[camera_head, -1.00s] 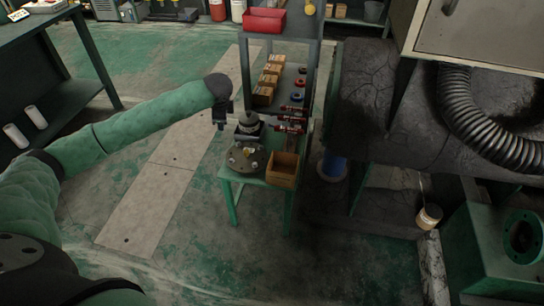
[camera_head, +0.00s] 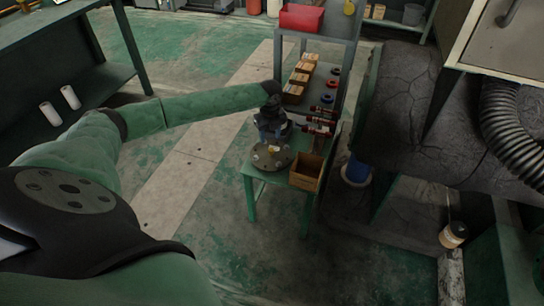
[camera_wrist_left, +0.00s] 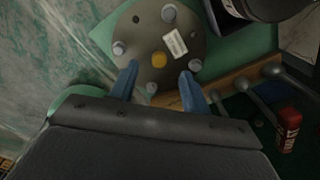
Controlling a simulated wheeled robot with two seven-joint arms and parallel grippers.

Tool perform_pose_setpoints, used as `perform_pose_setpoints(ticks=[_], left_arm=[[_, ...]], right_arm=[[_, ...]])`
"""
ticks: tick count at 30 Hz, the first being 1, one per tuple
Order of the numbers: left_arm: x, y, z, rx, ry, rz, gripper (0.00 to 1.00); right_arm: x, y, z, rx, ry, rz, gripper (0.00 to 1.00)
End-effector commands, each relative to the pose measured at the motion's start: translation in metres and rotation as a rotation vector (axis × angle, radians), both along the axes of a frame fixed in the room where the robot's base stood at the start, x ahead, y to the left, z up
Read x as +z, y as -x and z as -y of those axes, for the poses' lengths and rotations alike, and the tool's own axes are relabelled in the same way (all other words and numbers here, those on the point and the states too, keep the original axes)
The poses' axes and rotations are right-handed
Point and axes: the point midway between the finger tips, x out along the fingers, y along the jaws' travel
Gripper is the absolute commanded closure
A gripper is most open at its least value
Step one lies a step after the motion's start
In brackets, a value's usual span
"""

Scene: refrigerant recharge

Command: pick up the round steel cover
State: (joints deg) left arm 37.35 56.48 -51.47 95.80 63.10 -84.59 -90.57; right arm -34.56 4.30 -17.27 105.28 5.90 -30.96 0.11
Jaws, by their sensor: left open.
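The round steel cover (camera_head: 272,157) is a grey disc lying flat on the front part of the small green table. It carries several bolt heads, a yellow spot and a pale label, clear in the left wrist view (camera_wrist_left: 148,22). My left gripper (camera_head: 270,133) is at the table, just behind and above the cover. In the left wrist view its two blue fingers (camera_wrist_left: 159,70) are apart, with tips over the near edge of the disc and the yellow spot between them. Nothing is held. Whether the fingers touch the cover cannot be told. My right gripper is not in view.
An open wooden box (camera_head: 307,172) stands right of the cover. Red tools (camera_head: 320,123) lie on the table behind it. A dark round object (camera_wrist_left: 262,8) is close by in the wrist view. A shelf with small cartons (camera_head: 300,78) is behind; large dark machinery (camera_head: 410,120) stands right.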

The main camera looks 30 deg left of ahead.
Motion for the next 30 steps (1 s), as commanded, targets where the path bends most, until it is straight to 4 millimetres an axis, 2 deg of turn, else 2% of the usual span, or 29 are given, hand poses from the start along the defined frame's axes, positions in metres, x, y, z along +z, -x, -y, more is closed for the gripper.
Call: perform_pose_setpoints(ticks=[3,8,18,26,30], left_arm=[[-0.012,0.0,0.001,0.001,0.001,0.0,0.53],[-0.021,0.001,0.003,0.001,0.001,0.001,0.53],[-0.063,0.004,0.008,0.002,0.0,0.0,0.53],[-0.066,0.004,0.008,0.002,0.0,0.001,0.53],[-0.066,0.004,0.008,0.002,0.0,0.001,0.78]], right_arm=[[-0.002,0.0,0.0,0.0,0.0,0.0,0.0],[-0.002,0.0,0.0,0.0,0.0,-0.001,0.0],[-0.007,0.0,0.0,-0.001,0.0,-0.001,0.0],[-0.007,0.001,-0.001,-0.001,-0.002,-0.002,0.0],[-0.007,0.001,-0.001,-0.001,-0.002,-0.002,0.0]])
